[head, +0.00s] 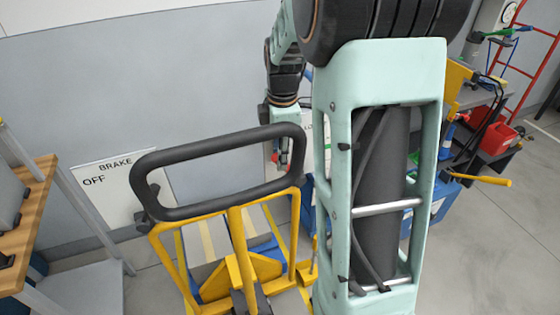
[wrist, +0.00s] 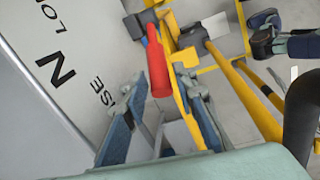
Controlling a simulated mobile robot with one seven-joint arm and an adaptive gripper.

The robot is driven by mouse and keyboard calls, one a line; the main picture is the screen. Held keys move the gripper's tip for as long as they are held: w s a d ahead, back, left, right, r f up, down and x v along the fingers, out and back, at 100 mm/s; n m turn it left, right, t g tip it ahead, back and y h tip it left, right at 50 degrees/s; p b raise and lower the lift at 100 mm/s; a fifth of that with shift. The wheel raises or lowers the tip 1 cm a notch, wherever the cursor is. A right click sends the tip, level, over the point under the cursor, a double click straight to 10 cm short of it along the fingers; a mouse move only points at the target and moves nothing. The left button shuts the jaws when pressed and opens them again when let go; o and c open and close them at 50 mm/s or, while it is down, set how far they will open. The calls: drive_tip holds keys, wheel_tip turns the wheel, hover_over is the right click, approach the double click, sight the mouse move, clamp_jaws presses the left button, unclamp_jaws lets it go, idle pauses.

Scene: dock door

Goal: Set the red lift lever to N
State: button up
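The red lift lever (wrist: 157,65) shows in the wrist view as a red grip with its rounded end towards me. My gripper (wrist: 163,88) is open, with one finger on each side of the lever's end; I cannot tell whether either finger touches it. A white sign (wrist: 75,100) with a large N and parts of other words stands left of the lever. I cannot tell which mark the lever lines up with. In the head view my gripper (head: 284,160) is small, behind the black loop handle, and a bit of red shows there.
A yellow pallet truck with a black loop handle (head: 225,140) stands in front. A BRAKE OFF sign (head: 120,190) is at the grey wall. A wooden-topped table (head: 35,200) is at the left. A blue cart with a yellow lever (head: 482,180) is at the right, beside open floor.

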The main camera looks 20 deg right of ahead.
drive_tip(key=shift+w+f, duration=0.15)
drive_tip(key=shift+f, duration=0.9)
clamp_jaws()
